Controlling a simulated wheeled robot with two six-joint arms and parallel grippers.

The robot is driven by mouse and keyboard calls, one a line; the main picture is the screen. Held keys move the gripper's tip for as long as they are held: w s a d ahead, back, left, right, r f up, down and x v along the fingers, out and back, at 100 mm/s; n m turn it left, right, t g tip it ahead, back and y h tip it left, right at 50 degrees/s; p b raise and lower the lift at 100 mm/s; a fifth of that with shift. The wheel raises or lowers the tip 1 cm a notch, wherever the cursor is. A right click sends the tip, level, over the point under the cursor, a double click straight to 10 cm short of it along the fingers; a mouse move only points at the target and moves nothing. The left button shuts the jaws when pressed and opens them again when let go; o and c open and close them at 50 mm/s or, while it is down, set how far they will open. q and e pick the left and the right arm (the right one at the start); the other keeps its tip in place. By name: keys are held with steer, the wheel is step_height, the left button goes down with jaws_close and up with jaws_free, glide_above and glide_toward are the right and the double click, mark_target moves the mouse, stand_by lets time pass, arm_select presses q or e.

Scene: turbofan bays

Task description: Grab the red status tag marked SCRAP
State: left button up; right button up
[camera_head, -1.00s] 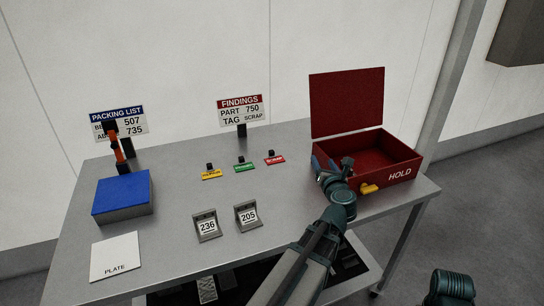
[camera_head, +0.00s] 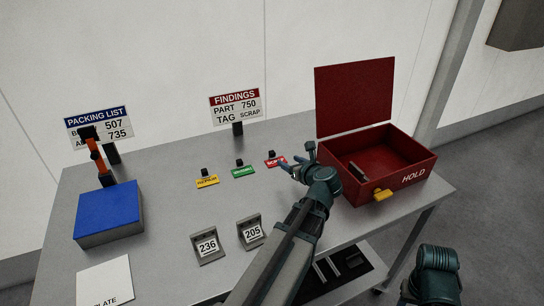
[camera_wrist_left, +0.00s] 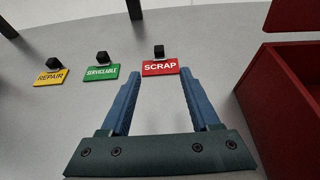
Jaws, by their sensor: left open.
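The red SCRAP tag (camera_head: 275,161) lies on the grey table with a small black block at its back edge. It also shows in the left wrist view (camera_wrist_left: 160,68), straight ahead of my left gripper. My left gripper (camera_head: 296,157) is open and empty, just right of the tag in the head view. In the wrist view its two blue fingertips (camera_wrist_left: 159,77) point at the tag, one toward each side of it. Whether they touch it I cannot tell. My right gripper is not seen; only part of that arm shows at lower right.
Green SERVICEABLE (camera_head: 243,171) and yellow REPAIR (camera_head: 207,181) tags lie to the left. An open red HOLD box (camera_head: 408,181) stands close on the right, with a grey piece (camera_head: 358,172) inside. Blocks 236 (camera_head: 208,248) and 205 (camera_head: 251,232) stand in front. A FINDINGS sign (camera_head: 236,105) stands behind.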

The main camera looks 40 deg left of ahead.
arm_select(q)
steer(key=b, duration=0.3)
glide_toward(273, 154)
steer(key=x, duration=0.3)
steer(key=shift+w+a, duration=0.25)
steer(key=shift+w, duration=0.1)
steer(key=shift+w+a, duration=0.1)
steer(key=shift+a, duration=0.15)
steer(key=shift+f, duration=0.1)
steer(key=b+x, duration=0.2)
steer(key=x, duration=0.3)
steer(key=shift+f, duration=0.2)
steer(key=shift+c, duration=0.3)
jaws_close()
